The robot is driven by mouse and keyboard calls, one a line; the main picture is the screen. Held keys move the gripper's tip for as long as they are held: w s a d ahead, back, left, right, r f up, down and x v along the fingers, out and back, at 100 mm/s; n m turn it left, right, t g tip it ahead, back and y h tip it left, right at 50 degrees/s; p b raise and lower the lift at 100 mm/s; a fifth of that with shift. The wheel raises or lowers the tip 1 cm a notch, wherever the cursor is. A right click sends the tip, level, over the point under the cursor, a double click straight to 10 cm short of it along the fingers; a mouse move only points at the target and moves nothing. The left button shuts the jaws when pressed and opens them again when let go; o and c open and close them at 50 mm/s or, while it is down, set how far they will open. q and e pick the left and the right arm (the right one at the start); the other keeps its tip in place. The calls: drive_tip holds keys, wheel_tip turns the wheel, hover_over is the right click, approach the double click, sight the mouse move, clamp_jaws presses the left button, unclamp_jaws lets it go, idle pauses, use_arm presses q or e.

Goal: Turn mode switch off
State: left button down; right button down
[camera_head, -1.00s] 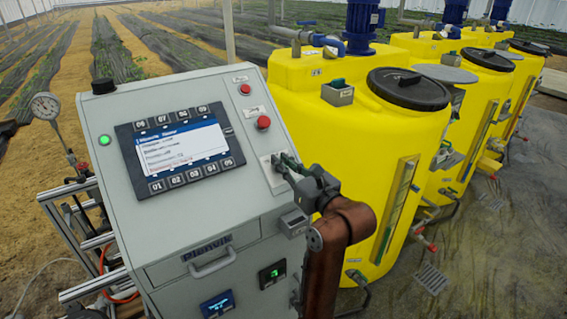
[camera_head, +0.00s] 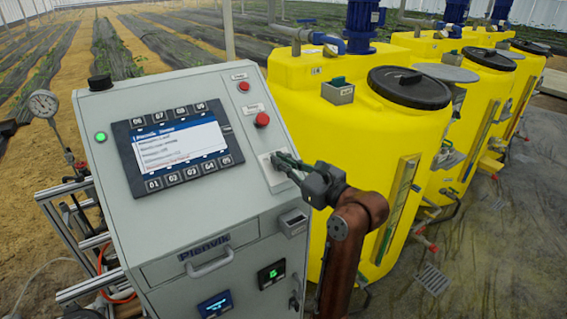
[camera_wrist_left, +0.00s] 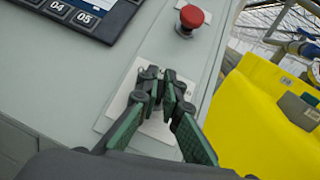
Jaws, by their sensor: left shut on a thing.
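The mode switch plate (camera_head: 265,163) is a small white panel on the sloping top of the grey control cabinet, below the red button. My left gripper (camera_head: 279,162) reaches it from the right, with its fingertips at the plate. In the left wrist view, the green-padded fingers (camera_wrist_left: 160,90) come together over the white plate (camera_wrist_left: 129,84). They are shut on the switch knob, which they mostly hide, so its pointing direction cannot be read. My right gripper is out of view.
A red mushroom button (camera_head: 262,120) sits just above the plate, also in the wrist view (camera_wrist_left: 190,18). The display (camera_head: 180,147) is to the left. A yellow tank (camera_head: 330,125) stands close on the right, behind my arm.

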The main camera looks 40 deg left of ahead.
use_arm(q)
drive_tip(key=n+g+b, duration=0.1)
drive_tip(key=n+g, duration=0.2)
drive_tip(key=n, duration=0.1)
drive_tip(key=shift+f+n+g+b, duration=0.1)
drive_tip(key=shift+n+g+b, duration=0.2)
drive_tip(key=shift+s+n+g+h+b, duration=0.15)
drive_tip(key=shift+n+g+h+b, duration=0.45)
drive_tip(key=shift+n+g, duration=1.1)
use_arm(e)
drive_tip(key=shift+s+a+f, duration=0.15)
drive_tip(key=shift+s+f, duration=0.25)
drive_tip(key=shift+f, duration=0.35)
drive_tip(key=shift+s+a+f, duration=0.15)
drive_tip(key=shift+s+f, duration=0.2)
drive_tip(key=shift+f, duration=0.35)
use_arm(q)
drive_tip(key=shift+n, duration=0.4)
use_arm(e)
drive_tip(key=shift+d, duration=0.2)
use_arm(q)
drive_tip(key=c, duration=2.1)
unclamp_jaws()
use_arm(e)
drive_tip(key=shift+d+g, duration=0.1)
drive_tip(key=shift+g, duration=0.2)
use_arm(q)
drive_tip(key=v, duration=1.2)
